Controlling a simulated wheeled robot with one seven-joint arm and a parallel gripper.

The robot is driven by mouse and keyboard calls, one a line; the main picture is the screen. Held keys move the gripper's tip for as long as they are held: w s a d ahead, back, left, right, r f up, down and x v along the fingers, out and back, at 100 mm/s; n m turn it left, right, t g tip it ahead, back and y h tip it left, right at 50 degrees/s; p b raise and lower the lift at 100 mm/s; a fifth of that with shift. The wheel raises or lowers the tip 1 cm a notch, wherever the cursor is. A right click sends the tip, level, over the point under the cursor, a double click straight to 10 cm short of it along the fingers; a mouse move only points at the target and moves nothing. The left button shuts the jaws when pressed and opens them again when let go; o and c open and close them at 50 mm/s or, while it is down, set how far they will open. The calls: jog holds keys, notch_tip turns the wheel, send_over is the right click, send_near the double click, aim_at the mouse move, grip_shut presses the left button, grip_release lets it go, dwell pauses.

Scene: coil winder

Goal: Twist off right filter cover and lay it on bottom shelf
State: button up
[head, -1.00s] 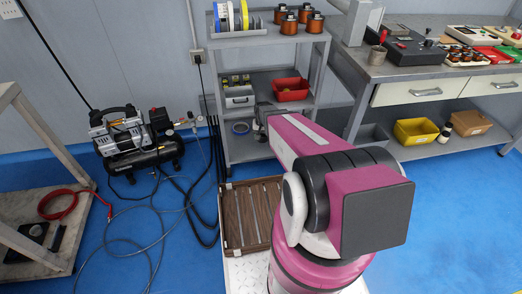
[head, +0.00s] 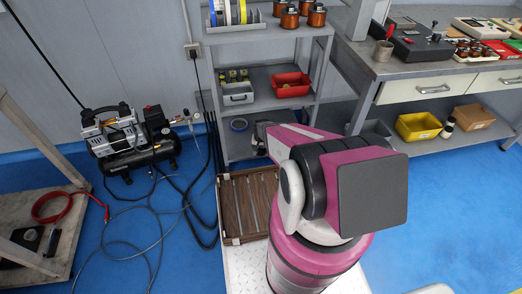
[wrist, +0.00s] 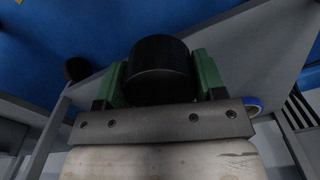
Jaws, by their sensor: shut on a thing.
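My gripper (wrist: 160,88) has its two green fingers shut on a black round filter cover (wrist: 160,66) in the wrist view. The cover is held between the fingers, over or close to a grey shelf surface; whether it touches the shelf I cannot tell. In the head view my arm reaches to the bottom shelf (head: 228,150) of the grey rack, and my arm hides the fingers and the cover there. The compressor (head: 128,143) stands on the floor to the left of the rack.
The middle shelf holds a red bin (head: 291,85). A brown slatted crate (head: 234,212) stands in front. Hoses lie on the floor.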

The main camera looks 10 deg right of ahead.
jog(key=w+f, duration=0.1)
jog(key=w, duration=0.2)
jog(key=w+f, duration=0.1)
jog(key=w, duration=0.2)
jog(key=w+f, duration=0.2)
jog(key=w, duration=0.1)
jog(key=shift+w, duration=0.2)
jog(key=shift+s+f, duration=0.15)
jog(key=shift+f, duration=1.2)
jog(key=o, duration=1)
jog(key=shift+c, duration=0.2)
jog(key=shift+r, duration=0.15)
jog(key=shift+r, duration=2.15)
